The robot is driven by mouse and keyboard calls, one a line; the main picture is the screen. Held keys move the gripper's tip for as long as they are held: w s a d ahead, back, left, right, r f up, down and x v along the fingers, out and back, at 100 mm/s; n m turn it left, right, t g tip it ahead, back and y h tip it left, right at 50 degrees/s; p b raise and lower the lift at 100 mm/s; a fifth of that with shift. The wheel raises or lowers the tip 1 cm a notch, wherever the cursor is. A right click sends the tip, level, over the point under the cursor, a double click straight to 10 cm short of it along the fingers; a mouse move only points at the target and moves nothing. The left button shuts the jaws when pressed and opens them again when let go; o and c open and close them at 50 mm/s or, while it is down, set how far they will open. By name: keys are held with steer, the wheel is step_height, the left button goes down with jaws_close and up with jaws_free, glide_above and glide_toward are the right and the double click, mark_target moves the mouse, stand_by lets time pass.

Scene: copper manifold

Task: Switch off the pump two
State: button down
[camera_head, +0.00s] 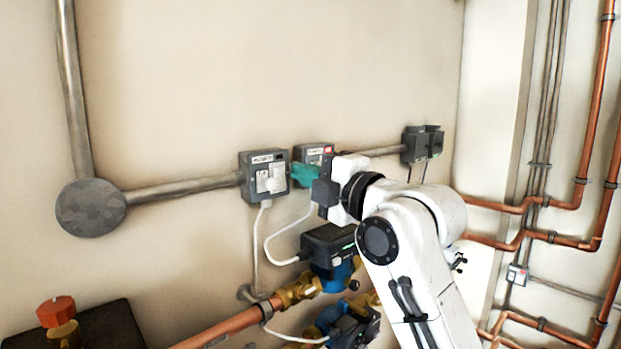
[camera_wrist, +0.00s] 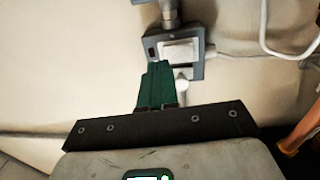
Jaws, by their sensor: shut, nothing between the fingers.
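Two grey switch boxes are on the wall in the head view. The left switch box (camera_head: 250,182) is in full view, with a label too blurred to read. The right switch box (camera_head: 314,148) is partly hidden behind my gripper. My gripper (camera_head: 304,174) has teal fingers that are shut and empty, in front of the lower part of the right box. In the wrist view the shut fingertips (camera_wrist: 158,64) overlap the lower left edge of a switch box (camera_wrist: 191,66) with a pale rocker (camera_wrist: 180,50). I cannot tell whether they touch it.
A blue and black pump (camera_head: 328,246) hangs below the boxes, with a second pump (camera_head: 350,325) lower down. White cables (camera_head: 267,240) loop between boxes and pumps. Dark boxes (camera_head: 418,146) are on the wall to the right. Copper pipes (camera_head: 225,328) run below and at right.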

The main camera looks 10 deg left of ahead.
steer(key=r+b+v, duration=0.2)
steer(key=b+v, duration=0.1)
steer(key=v, duration=0.7)
steer(key=shift+s, duration=0.15)
steer(key=shift+d, duration=0.1)
